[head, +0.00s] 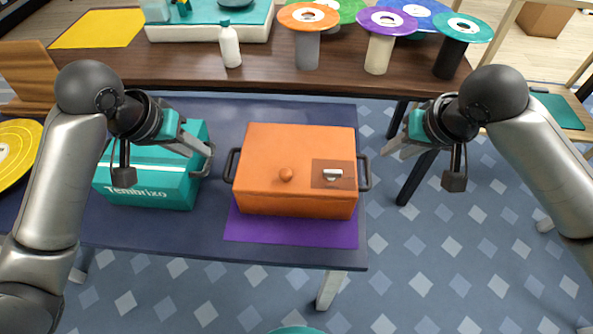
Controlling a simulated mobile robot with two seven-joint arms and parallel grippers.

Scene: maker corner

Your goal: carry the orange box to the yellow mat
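The orange box (265,160) has dark handles on its left and right sides, a round knob and a small latch plate on top. It sits on a purple mat (290,232) on the dark blue table. The yellow mat (100,29) lies flat on the brown table at the back left. My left gripper (210,150) is left of the box, over the teal box, apart from the left handle; its fingers look parted. My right gripper (388,152) is just right of the right handle, not visibly touching it, with its fingers parted and empty.
A teal box (160,188) stands close left of the orange box. On the brown table (190,68) are a white bottle (230,47), a white-and-teal slab (190,33) and several coloured discs on stands. A yellow disc (12,150) is at the far left.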

